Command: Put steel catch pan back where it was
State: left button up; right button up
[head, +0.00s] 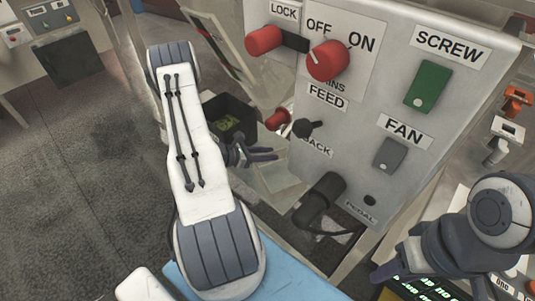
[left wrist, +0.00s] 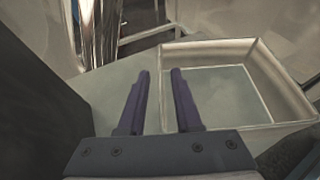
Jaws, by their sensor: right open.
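The steel catch pan shows in the left wrist view as a shallow, square, pale metal tray with a raised rim (left wrist: 215,46), at the right. In the head view a pale metal surface below my left gripper (head: 272,154) appears to be part of it, largely covered. In the left wrist view my left gripper (left wrist: 158,72) is open, with a clear gap between its fingers. The fingers overlap the pan's left side in the picture; I cannot tell whether they touch it. My right gripper (head: 428,282) is open at the lower right, away from the pan.
A grey control panel (head: 365,130) with red knobs and switches stands close right of my left gripper. A black bin (head: 240,106) lies behind it. A lit display (head: 425,289) lies under my right gripper. Floor is open at left.

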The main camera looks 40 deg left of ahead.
pick_arm(q)
jog(key=p+v, duration=0.2)
jog(key=v, duration=1)
jog(key=shift+p, duration=0.3)
